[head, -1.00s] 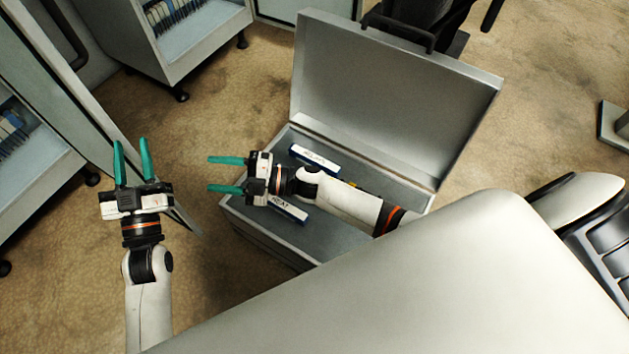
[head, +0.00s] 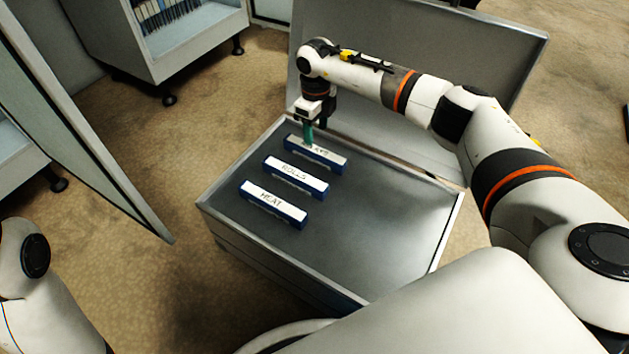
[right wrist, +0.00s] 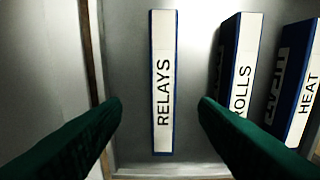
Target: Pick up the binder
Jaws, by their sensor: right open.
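Three blue binders with white labelled spines lie in a row in an open grey case (head: 390,225). In the right wrist view they read RELAYS (right wrist: 162,85), ROLLS (right wrist: 240,75) and HEAT (right wrist: 302,90). In the head view, RELAYS (head: 325,156) is farthest, ROLLS (head: 296,175) is in the middle and HEAT (head: 272,203) is nearest. My right gripper (head: 308,138) points down above the RELAYS binder and partly hides its label. It is open and empty, its green fingers (right wrist: 160,103) on either side of the RELAYS spine. My left gripper is out of view.
The case's raised lid (head: 520,70) stands behind my right arm. A cabinet (head: 205,35) with blue files is at the upper left, and a grey door panel (head: 80,130) stands left of the case. The case's right half is clear.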

